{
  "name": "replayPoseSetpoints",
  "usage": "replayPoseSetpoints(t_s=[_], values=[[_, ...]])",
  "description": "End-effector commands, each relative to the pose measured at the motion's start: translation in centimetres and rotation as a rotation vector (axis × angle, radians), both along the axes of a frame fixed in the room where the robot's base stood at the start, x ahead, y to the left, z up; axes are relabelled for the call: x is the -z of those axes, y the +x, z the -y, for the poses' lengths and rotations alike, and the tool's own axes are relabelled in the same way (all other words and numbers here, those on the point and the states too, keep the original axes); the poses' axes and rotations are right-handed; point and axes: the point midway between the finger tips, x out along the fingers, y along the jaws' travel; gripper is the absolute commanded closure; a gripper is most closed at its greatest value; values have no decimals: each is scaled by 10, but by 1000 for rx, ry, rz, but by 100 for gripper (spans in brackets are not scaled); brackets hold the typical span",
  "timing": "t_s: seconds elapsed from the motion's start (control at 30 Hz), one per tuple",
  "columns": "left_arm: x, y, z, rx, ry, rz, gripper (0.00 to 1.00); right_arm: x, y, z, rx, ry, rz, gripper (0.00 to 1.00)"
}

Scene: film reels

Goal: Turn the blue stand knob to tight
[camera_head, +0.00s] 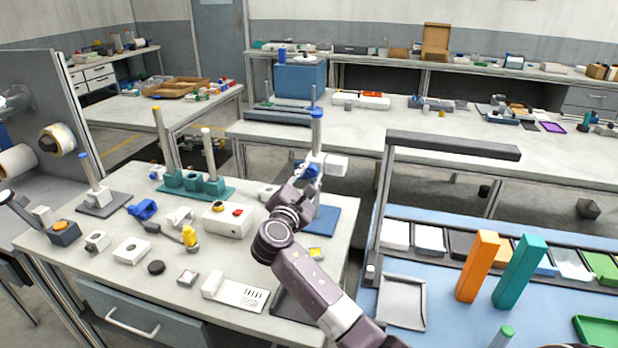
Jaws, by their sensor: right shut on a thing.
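The blue stand has a flat blue base (323,222) near the right edge of the left worktable. My right gripper (307,176) reaches in from the lower right. It is shut at the blue knob (312,170) on the left side of the post, just beside the white block. The fingers and wrist hide most of the knob, so its turn position and any mark cannot be read. My left gripper is not in view.
A white box with red and yellow buttons (228,219) stands left of my wrist. A teal stand with tall posts (194,186) is behind it. A dark overhead bar (452,146) and orange (478,266) and teal (519,272) blocks stand on the right.

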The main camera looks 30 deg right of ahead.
Motion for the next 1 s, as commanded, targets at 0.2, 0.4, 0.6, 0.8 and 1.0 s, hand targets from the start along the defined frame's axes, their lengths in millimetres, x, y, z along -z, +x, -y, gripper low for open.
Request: replayPoseSetpoints(t_s=[0.2,0.4,0.6,0.8,1.0], values=[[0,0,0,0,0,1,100,2,0,-1,0,10,5,100],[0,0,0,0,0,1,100,2,0,-1,0,9,4,100],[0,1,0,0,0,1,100,1,0,0,0,7,4,58],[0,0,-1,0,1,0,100,1,0,0,0,6,5,58],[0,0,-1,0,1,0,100,1,-8,-11,-3,6,4,58]])
